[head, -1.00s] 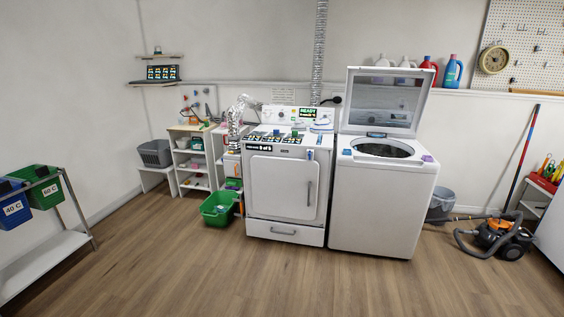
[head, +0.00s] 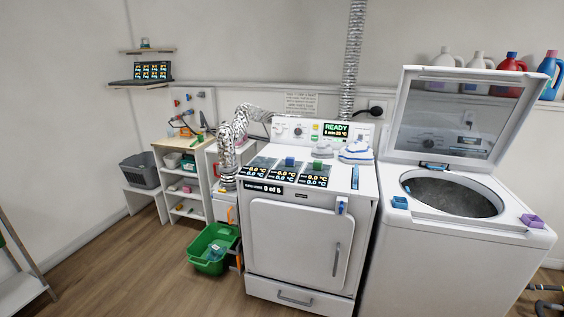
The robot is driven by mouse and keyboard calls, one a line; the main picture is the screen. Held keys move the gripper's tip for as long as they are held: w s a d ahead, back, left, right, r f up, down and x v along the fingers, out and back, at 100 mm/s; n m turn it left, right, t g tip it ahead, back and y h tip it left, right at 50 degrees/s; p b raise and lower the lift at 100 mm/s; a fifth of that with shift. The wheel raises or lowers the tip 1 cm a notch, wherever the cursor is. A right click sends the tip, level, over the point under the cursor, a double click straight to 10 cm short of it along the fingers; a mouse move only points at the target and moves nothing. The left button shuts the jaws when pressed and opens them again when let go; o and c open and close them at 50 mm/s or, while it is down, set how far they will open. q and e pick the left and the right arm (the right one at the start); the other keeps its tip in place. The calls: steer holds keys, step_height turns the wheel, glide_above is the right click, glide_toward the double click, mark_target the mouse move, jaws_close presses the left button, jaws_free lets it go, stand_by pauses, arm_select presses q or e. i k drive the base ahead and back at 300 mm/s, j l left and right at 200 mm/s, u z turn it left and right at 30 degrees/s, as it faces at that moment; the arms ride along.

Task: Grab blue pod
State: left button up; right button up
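Several small blue things are in the head view, and I cannot tell for certain which is the blue pod. Another blue block (head: 400,202) sits on the front left rim of the open washer. A green block (head: 317,166) and a purple block (head: 531,221) look similar in size. Neither of my grippers is in view.
The white dryer (head: 292,241) and top-loading washer (head: 440,268), lid up, stand side by side. A green bin (head: 209,262) is on the floor left of the dryer, near a small shelf (head: 188,216) and a grey basket (head: 138,171). The wooden floor (head: 110,275) at left is clear.

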mark_target(290, 161)
steer(key=i+j+z, duration=0.15)
steer(key=i+j, duration=0.55)
steer(key=i+j+z, duration=0.1)
steer(key=i+j, duration=0.65)
steer(key=i+j+z, duration=0.15)
steer(key=i+j, duration=0.55)
steer(key=j, duration=0.15)
